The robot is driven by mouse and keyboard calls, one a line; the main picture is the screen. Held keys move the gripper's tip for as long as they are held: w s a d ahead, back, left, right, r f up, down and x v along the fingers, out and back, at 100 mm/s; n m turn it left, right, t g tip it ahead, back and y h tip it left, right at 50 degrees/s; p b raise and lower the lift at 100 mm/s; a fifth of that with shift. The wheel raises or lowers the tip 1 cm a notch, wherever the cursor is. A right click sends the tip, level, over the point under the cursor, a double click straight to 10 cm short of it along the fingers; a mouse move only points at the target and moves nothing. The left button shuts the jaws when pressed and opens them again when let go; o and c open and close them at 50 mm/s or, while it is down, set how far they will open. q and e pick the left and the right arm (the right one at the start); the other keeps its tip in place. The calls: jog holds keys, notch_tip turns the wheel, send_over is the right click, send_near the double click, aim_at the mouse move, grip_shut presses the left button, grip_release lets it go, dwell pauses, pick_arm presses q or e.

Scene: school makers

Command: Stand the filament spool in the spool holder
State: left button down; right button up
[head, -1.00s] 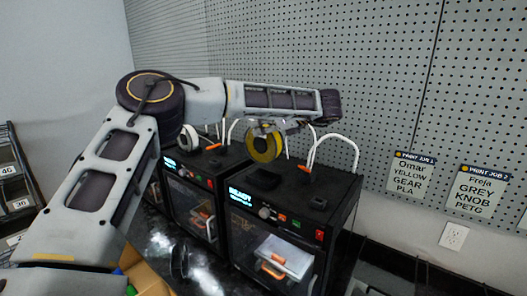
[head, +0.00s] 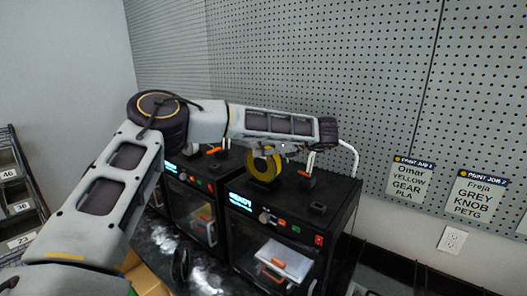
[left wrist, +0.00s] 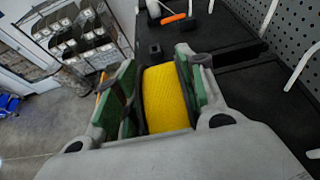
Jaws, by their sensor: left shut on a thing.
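The yellow filament spool (head: 263,167) with dark rims is upright, above the top of the right-hand printer. Its lower edge is at the black spool holder (head: 264,185); I cannot tell whether it rests fully in it. My left gripper (head: 284,148) is mostly hidden behind my forearm in the head view. In the left wrist view the green-padded fingers of the gripper (left wrist: 160,66) are shut on the spool (left wrist: 167,98), one on each side. My right gripper is in neither view.
The right printer (head: 285,236) has an orange-handled tool (head: 305,174), a small black block (head: 318,208) and a white tube (head: 337,150) on top. Another printer (head: 193,205) stands to its left. A pegboard wall (head: 370,80) rises behind.

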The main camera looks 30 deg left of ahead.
pick_arm(q)
jog(key=shift+f, duration=0.9)
jog(key=c, duration=0.9)
grip_release()
jog(key=shift+b+v, duration=1.3)
jog(key=shift+v, duration=4.7)
